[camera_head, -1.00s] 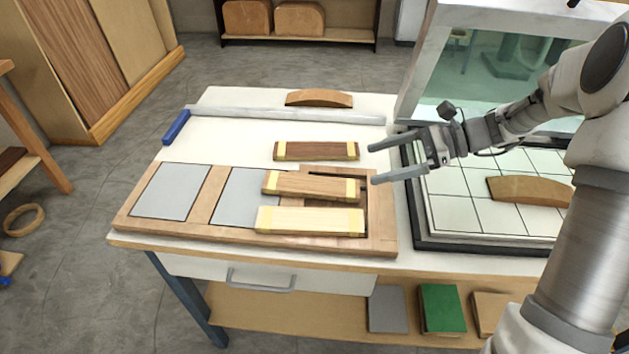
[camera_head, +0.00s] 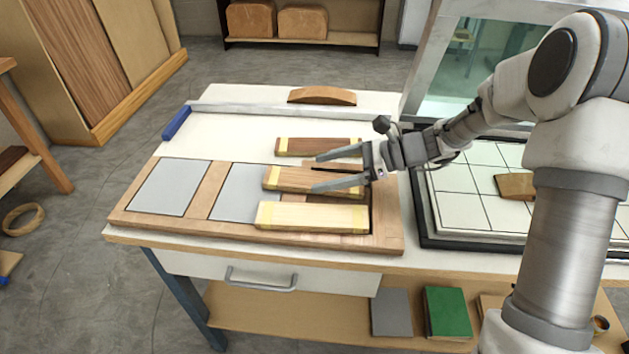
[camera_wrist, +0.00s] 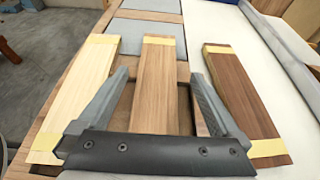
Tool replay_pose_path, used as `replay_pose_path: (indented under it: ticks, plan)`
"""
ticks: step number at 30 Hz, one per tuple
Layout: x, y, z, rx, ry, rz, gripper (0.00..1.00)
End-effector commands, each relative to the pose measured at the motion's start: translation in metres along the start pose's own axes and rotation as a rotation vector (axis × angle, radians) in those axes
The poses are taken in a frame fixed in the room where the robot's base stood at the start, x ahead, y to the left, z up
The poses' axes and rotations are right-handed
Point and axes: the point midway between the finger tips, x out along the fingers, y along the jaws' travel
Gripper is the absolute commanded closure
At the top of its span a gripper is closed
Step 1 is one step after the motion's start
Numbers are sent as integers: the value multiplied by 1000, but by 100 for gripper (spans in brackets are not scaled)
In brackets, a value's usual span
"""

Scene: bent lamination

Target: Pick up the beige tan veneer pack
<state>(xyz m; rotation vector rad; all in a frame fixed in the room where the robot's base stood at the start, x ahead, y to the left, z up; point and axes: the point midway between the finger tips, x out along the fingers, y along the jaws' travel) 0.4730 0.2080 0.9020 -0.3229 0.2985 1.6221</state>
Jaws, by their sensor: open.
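Three veneer packs with yellow tape bands lie side by side. The beige tan pack (camera_head: 290,178) is the middle one; it also shows in the wrist view (camera_wrist: 160,88). A paler cream pack (camera_head: 312,216) lies in front of it, at left in the wrist view (camera_wrist: 82,90). A dark brown pack (camera_head: 308,146) lies behind it, at right in the wrist view (camera_wrist: 238,90). My gripper (camera_head: 316,172) is open and empty, with a finger to each side of the tan pack in the wrist view (camera_wrist: 162,74). Whether the fingertips are above it or beside it I cannot tell.
A wooden tray (camera_head: 208,190) with grey panels lies under the packs. A long metal bar with a blue handle (camera_head: 177,122) and a curved wooden block (camera_head: 322,95) lie behind. A tiled platform with a raised glass frame (camera_head: 472,62) stands at right.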

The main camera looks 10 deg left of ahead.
Motion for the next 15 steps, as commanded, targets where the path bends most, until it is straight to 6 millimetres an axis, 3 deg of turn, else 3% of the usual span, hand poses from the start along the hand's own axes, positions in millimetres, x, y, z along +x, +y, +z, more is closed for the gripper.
replay_pose_path:
  ticks: [9,15]
  plan:
    - [45,4,-1,-1,0,3,0]
    - [47,3,0,-1,1,0,0]
